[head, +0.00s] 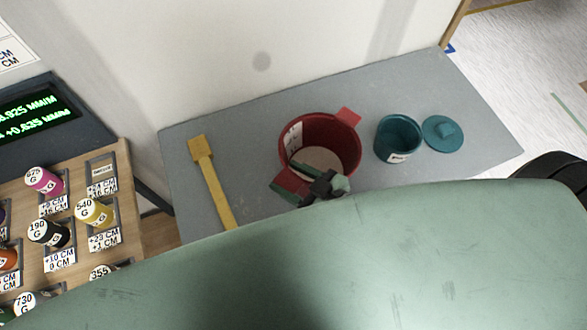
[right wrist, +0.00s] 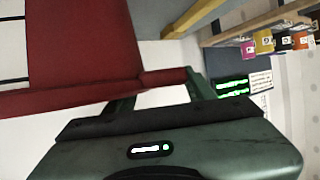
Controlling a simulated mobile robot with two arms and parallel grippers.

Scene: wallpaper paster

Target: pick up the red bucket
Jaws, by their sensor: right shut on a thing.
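The red bucket (head: 349,158) stands upright on the grey table in the head view, with a white label inside and a handle tab on its far right rim. My right gripper (head: 310,182) is at the near left rim, shut on the bucket's near handle tab. In the right wrist view the red bucket (right wrist: 85,45) fills the upper left, and its red tab lies between the fingers of my right gripper (right wrist: 160,85). My large green arm link hides the near part of the table. My left gripper is not in view.
On the grey table (head: 250,115), a yellow brush-like tool (head: 212,185) lies left of the bucket. A teal pot (head: 397,140) and its teal lid (head: 443,133) are to the right. A wooden rack (head: 130,205) with several labelled spools is at left. A wall stands behind the table.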

